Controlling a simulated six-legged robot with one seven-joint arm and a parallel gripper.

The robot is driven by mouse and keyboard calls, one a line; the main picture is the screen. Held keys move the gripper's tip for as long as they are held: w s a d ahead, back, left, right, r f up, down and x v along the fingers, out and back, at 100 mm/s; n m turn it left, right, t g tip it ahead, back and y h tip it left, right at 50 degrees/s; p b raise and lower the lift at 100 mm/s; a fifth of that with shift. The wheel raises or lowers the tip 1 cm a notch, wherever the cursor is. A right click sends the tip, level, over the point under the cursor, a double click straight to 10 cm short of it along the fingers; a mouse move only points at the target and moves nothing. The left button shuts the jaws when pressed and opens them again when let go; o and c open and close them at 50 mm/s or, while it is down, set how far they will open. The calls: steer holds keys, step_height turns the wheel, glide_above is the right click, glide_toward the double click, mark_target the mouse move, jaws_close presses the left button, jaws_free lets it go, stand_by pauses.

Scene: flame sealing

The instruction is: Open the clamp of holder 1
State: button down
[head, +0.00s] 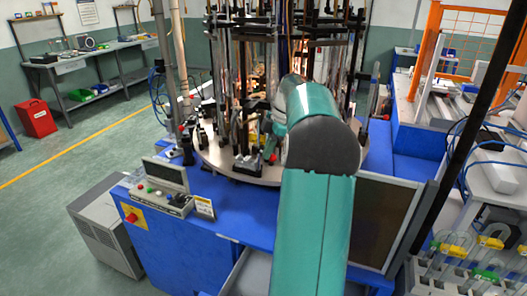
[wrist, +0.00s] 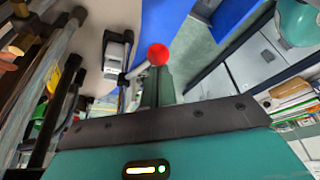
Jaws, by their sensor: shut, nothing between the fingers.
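In the wrist view a red ball knob (wrist: 157,54) sits on the end of a thin metal lever (wrist: 136,70), part of a clamp. A grey-white block (wrist: 117,52) is beside the lever. My gripper (wrist: 158,84) is shut and empty, its dark green fingers just below the knob in the picture; I cannot tell whether they touch it. In the head view my teal arm reaches over the round turntable (head: 215,160), and a small red spot (head: 272,158) shows near its end. No number on the holder is readable.
Dark posts and glass tubes crowd the turntable, and at the left of the wrist view stand rods with a yellow tag (wrist: 54,78). A control box (head: 165,190) stands on the blue machine top (head: 240,210). A red canister (head: 37,117) is on the open floor at left.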

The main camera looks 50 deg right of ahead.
steer(key=shift+s+d+n, duration=0.1)
steer(key=shift+d+n, duration=0.35)
steer(key=shift+n, duration=0.35)
steer(key=shift+s+d, duration=0.1)
steer(key=shift+d, duration=0.5)
steer(key=v, duration=1.3)
steer(key=shift+d+r, duration=0.3)
steer(key=shift+r, duration=0.05)
